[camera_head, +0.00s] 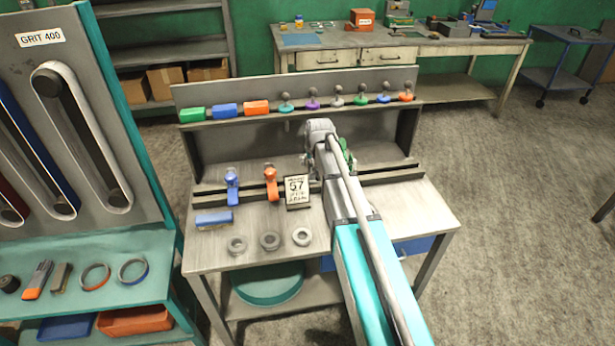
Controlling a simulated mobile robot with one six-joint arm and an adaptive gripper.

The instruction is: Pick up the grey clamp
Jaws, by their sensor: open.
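I cannot make out a grey clamp for certain; my arm covers part of the workbench (205,262). On the bench's low rail stand a blue clamp (232,187) and an orange clamp (271,183). A green piece (349,158), perhaps another clamp, shows partly behind my arm. My arm reaches from the bottom right to above the rail, and its far end hides what lies behind it. I cannot see my gripper's fingers; they are hidden by the arm.
The upper shelf (225,122) holds coloured blocks and several knobbed pieces. A teal sanding-belt rack (150,250) stands left.

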